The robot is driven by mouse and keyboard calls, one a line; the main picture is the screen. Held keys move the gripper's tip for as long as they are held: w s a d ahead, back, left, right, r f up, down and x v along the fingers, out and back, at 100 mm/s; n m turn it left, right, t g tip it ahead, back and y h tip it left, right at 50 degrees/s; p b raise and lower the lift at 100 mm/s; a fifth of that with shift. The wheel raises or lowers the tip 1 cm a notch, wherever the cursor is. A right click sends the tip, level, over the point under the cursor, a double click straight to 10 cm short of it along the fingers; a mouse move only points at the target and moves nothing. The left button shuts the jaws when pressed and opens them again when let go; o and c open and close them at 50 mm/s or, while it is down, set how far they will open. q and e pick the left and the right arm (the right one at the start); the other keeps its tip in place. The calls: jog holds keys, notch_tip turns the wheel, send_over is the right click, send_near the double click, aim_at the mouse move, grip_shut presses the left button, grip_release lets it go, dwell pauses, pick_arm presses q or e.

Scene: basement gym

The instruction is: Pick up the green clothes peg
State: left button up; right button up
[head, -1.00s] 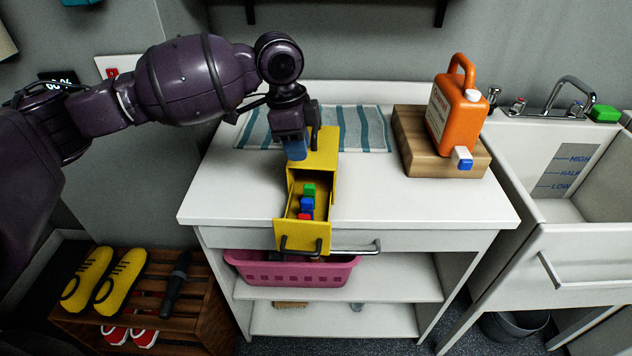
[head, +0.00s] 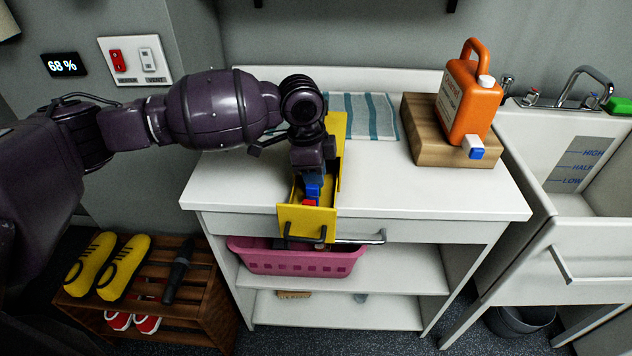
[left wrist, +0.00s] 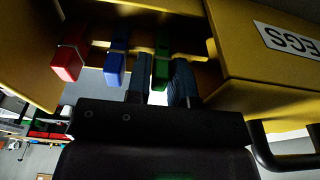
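The green peg (left wrist: 161,68) is in the left wrist view, in a row with a blue peg (left wrist: 116,66) and a red peg (left wrist: 68,60). My left gripper (left wrist: 160,82) is open, one finger on each side of the green peg; I see no firm grip on it. In the head view the left gripper (head: 311,178) points down into the open yellow drawer (head: 306,222) and hides the green peg. The blue peg (head: 313,192) and red peg (head: 309,203) show below it. My right gripper is not in view.
The drawer belongs to a yellow box (head: 336,124) on the white cabinet (head: 400,195). Its walls stand close around the gripper. A striped towel (head: 372,115) lies behind. An orange jug (head: 468,105) stands on a wooden block (head: 430,145). The cabinet top to the right is clear.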

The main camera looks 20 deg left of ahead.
pick_arm(q)
jog(key=shift+f, duration=0.1)
grip_shut()
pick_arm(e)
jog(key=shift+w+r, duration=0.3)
